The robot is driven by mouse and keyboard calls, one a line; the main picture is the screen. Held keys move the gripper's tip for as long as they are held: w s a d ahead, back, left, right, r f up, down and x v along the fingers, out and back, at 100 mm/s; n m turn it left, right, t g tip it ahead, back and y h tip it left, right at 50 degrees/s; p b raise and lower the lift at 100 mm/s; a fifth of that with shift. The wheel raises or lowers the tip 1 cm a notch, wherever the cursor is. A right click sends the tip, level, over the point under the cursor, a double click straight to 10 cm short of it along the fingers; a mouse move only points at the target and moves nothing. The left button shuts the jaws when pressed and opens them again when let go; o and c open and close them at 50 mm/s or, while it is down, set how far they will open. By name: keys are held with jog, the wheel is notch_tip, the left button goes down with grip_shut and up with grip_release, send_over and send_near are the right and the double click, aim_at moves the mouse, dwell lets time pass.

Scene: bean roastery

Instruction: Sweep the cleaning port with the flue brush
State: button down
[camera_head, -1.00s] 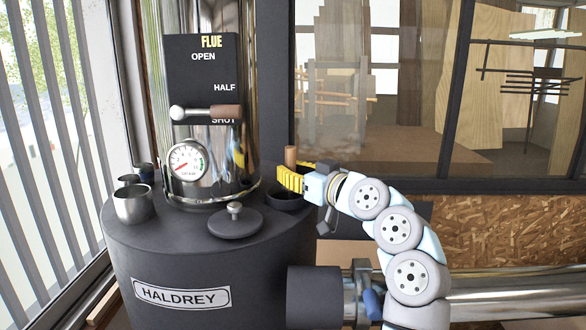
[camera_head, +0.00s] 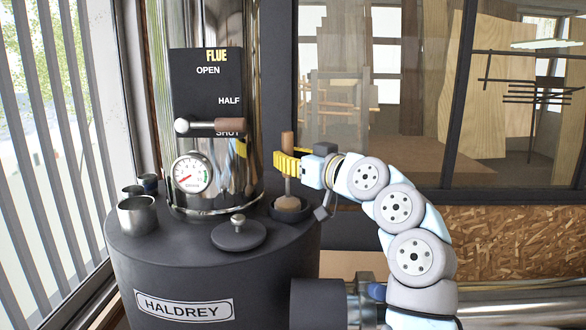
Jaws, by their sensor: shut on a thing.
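My gripper (camera_head: 287,164), with yellow fingers, is shut on the flue brush, whose brown wooden handle (camera_head: 287,140) sticks up above the fingers. The brush's lower part (camera_head: 288,201) hangs below the fingers, upright, with its bottom end in the dark round opening of the cleaning port (camera_head: 291,213). How deep it reaches is hidden by the port's rim. The port's round dark lid (camera_head: 238,234), with a metal knob, lies on the roaster top to the left of the port.
The chrome flue pipe with its lever (camera_head: 212,126) at SHUT and a gauge (camera_head: 191,174) rises behind the lid. A metal cup (camera_head: 137,215) and smaller cups stand at the left of the roaster top (camera_head: 180,265). A window wall is behind my arm.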

jog(key=shift+w+a+r, duration=0.1)
jog(key=shift+a+r, duration=0.55)
jog(key=shift+d, duration=0.1)
jog(key=shift+f, duration=0.1)
